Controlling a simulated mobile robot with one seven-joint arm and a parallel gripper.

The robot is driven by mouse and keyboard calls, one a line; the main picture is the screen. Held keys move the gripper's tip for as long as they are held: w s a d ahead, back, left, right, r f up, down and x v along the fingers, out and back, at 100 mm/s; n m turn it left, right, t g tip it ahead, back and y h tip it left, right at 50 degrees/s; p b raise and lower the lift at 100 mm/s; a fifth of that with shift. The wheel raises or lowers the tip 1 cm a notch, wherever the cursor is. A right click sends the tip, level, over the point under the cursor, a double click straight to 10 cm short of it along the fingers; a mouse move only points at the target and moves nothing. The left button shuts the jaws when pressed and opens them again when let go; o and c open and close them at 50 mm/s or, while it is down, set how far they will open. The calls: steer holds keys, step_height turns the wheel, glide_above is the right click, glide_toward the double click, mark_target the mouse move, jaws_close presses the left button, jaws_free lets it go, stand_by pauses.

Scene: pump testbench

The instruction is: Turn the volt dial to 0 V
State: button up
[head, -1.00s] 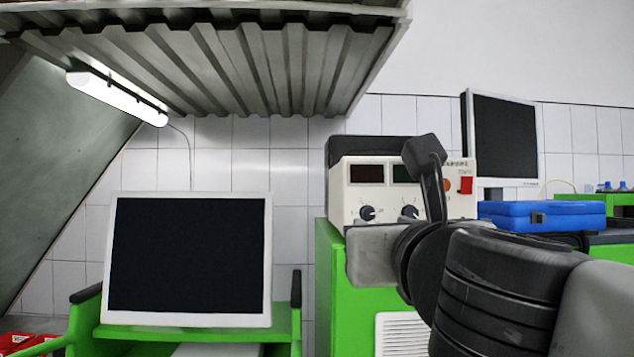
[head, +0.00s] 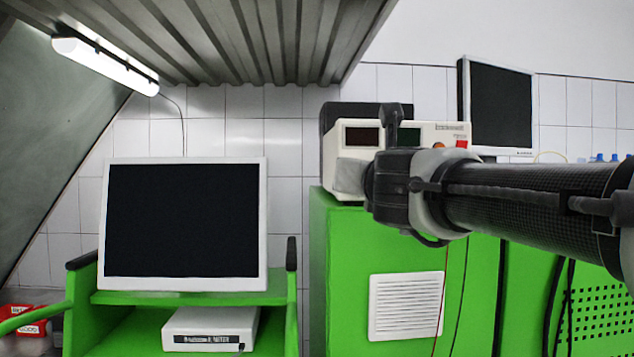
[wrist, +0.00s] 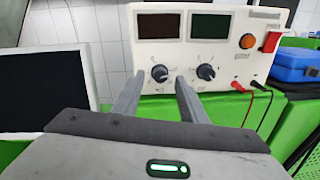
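A white power supply (wrist: 210,22) with two dark displays fills the upper middle of the wrist view. It also stands on the green cabinet in the head view (head: 345,155). Its front has a left dial (wrist: 160,73) and a right dial (wrist: 205,72), both black. Their labels are too small to read, so I cannot tell which is the volt dial. My gripper (wrist: 159,80) is open, its fingers framing the left dial in the wrist view; no contact is visible. In the head view my gripper and arm hide both dials.
An orange button (wrist: 247,41), a red switch (wrist: 271,42) and plugged-in red and black leads (wrist: 255,85) are right of the dials. A monitor (head: 185,220) stands at left. A blue case (wrist: 295,64) lies at right. A corrugated grey canopy (head: 250,40) hangs above.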

steer(key=shift+w, duration=1)
jaws_close()
